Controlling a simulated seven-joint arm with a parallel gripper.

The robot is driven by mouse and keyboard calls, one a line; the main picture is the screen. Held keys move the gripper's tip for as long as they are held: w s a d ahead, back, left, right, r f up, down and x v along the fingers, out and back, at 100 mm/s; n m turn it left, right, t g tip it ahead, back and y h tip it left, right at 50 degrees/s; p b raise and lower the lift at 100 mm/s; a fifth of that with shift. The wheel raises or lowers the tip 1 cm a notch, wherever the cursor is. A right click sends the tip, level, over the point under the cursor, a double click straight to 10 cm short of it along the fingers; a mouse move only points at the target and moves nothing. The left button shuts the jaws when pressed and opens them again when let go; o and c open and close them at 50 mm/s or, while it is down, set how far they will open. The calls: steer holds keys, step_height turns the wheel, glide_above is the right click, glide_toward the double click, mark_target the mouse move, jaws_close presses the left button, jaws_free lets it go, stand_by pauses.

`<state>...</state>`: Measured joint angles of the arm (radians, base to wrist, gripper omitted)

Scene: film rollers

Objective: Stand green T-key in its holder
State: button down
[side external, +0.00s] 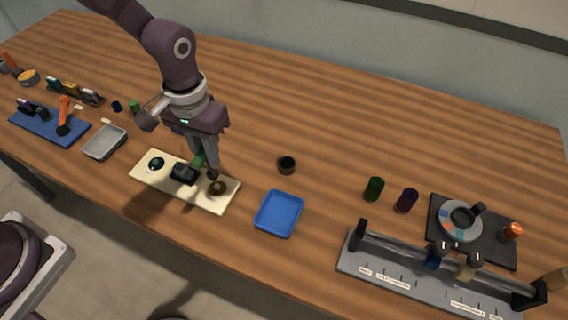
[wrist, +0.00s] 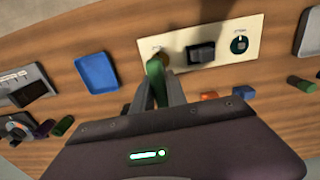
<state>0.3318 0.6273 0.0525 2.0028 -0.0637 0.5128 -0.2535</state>
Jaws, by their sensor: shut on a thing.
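The green T-key (wrist: 154,72) is held between the fingers of my gripper (wrist: 159,88) in the wrist view. In the side view, part of the green key (side external: 198,160) shows beside my gripper (side external: 206,168), low over the cream board (side external: 143,181). The board bears a dark round dial (side external: 156,163), a black block (side external: 184,173) and a brass-brown ring (side external: 217,188). My fingers are near the block and ring. In the wrist view, the key's far end overlaps the ring (wrist: 161,57); whether it touches or sits in it, I cannot tell.
A blue tray (side external: 279,214) lies right of the board and a grey tray (side external: 104,143) left of it. A small black cup (side external: 287,165) stands behind. Green (side external: 373,188) and purple (side external: 406,200) cylinders and a grey rack (side external: 400,281) are further right.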

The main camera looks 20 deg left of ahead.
stand_by(0.6)
steer(key=w+d+r, duration=0.3)
steer(key=w+d, duration=0.9)
steer(key=shift+w+f, duration=0.15)
steer(key=shift+f, duration=2.1)
steer(key=shift+w+f, duration=0.1)
steer(key=shift+f, duration=2.1)
steer(key=shift+f, duration=0.15)
steer(key=c, duration=1.3)
jaws_free()
steer(key=shift+o, duration=0.5)
steer(key=o, duration=0.3)
